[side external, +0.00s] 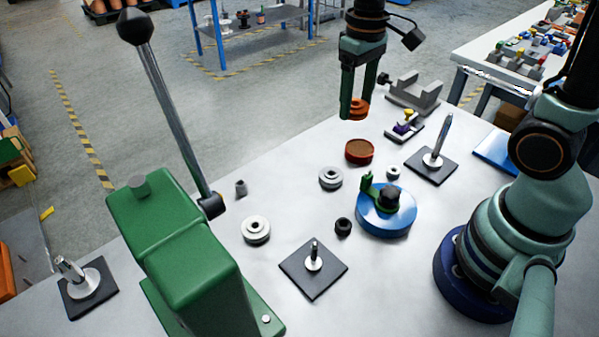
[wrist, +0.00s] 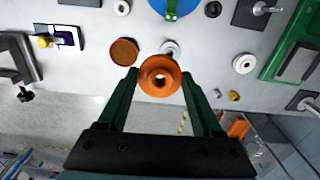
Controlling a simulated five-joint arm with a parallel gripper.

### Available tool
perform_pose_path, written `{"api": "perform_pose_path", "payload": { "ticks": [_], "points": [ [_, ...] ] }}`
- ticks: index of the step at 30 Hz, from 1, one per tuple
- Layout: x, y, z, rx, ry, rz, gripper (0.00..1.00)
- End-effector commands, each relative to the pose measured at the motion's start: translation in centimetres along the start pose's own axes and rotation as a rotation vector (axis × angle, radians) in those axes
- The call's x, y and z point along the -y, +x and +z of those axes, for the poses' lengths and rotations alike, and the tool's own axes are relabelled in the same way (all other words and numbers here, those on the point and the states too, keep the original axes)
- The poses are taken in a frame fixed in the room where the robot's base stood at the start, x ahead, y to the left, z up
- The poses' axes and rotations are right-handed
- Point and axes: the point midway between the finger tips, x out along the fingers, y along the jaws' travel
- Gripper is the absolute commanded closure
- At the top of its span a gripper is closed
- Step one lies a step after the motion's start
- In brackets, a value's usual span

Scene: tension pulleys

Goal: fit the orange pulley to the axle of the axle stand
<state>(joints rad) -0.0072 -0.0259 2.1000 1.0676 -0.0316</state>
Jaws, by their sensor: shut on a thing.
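The orange pulley (side external: 360,108) is held between the fingers of my gripper (side external: 356,112), in the air above the far part of the table. In the wrist view the orange pulley (wrist: 160,75) faces the camera with its bore showing, and my gripper (wrist: 160,80) has a finger on each side of it. I cannot tell which the task names.
A brown-orange disc (side external: 359,151) lies below my gripper. Grey pulleys (side external: 331,178) and (side external: 256,230) lie loose. A blue round fixture (side external: 386,212) stands mid-table. A green lever machine (side external: 190,235) rises at front left. A grey V-block (side external: 414,95) sits at the back.

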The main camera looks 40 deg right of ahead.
Motion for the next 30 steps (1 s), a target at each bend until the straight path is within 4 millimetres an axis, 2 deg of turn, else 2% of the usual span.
{"api": "perform_pose_path", "payload": {
  "ticks": [15, 19, 23, 30],
  "points": [
    [-0.2, 0.0, 0.1, -0.001, 0.040, 0.000, 0.92],
    [0.5, 0.1, 0.2, -0.001, 0.020, 0.000, 0.92],
    [3.2, 0.2, 0.5, -0.001, -0.052, 0.000, 0.92],
    [11.4, 0.5, 3.2, 0.000, -0.282, 0.000, 0.92]
  ]
}}
